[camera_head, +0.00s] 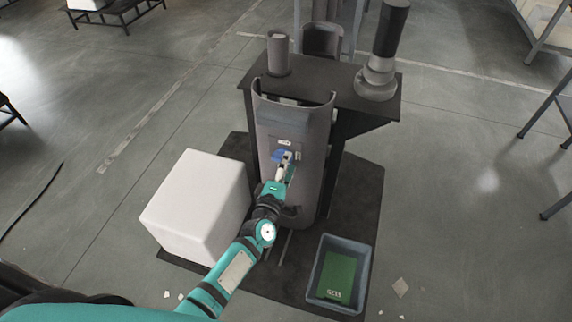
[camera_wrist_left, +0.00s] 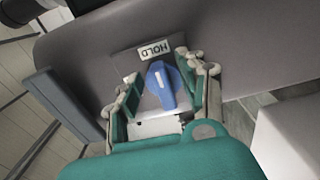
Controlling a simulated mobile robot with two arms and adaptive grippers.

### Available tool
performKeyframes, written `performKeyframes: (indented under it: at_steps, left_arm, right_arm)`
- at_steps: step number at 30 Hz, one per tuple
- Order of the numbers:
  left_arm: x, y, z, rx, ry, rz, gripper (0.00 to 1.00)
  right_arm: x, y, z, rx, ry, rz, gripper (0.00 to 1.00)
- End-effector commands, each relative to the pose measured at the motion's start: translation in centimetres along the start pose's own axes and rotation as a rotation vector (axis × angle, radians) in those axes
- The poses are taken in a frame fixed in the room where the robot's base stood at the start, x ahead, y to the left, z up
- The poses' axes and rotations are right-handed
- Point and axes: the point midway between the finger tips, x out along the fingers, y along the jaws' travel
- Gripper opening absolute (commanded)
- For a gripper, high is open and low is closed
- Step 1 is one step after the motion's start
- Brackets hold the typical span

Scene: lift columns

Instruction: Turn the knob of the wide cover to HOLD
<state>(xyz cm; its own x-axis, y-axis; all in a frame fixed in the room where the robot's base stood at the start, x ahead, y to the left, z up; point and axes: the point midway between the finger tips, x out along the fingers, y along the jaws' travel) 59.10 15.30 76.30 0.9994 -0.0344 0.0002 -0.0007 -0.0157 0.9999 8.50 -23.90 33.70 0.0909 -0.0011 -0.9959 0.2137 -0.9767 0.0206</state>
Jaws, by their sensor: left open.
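The wide cover (camera_head: 318,130) is a tall, curved grey panel on the front of the dark stand; it also fills the upper part of the left wrist view (camera_wrist_left: 230,40). Its blue knob (camera_wrist_left: 162,85) sits on a small grey plate, under a white label reading HOLD (camera_wrist_left: 154,50), upside down in that view. A pale line on the knob points roughly toward the label. My left gripper (camera_wrist_left: 164,88) is open, one finger on each side of the knob; contact is unclear. In the head view the left gripper (camera_head: 286,168) partly covers the knob (camera_head: 278,156).
A white block (camera_head: 198,205) stands left of my left arm. A grey bin (camera_head: 363,258) holding a green item is at the lower right. A dark stand top (camera_head: 325,84) carries cylindrical parts. Open floor lies to the right.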

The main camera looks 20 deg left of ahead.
Motion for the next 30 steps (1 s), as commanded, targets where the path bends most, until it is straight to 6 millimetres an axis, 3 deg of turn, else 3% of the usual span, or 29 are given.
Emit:
performKeyframes:
  at_steps: [5,12,18,24,30]
  left_arm:
    - [-2.0,-0.1,0.0,-0.001,0.0,-0.002,0.4]
    - [-7.2,-0.2,0.0,0.001,-0.001,-0.005,0.4]
    - [-10.5,-0.1,0.0,0.003,-0.001,-0.002,0.4]
    - [-11.9,0.0,0.0,0.002,0.0,-0.001,0.4]
    - [-12.0,0.0,0.0,0.001,0.0,-0.001,0.4]
  right_arm:
    - [0.0,-0.2,0.0,0.001,0.001,-0.002,0.4]
    - [0.0,-0.3,-0.1,0.001,0.001,-0.004,0.4]
    - [0.0,-0.3,-0.1,0.001,0.001,-0.004,0.4]
    - [0.0,-0.4,-0.1,0.001,0.001,-0.004,0.4]
    - [0.0,-0.4,-0.1,0.001,0.001,-0.004,0.4]
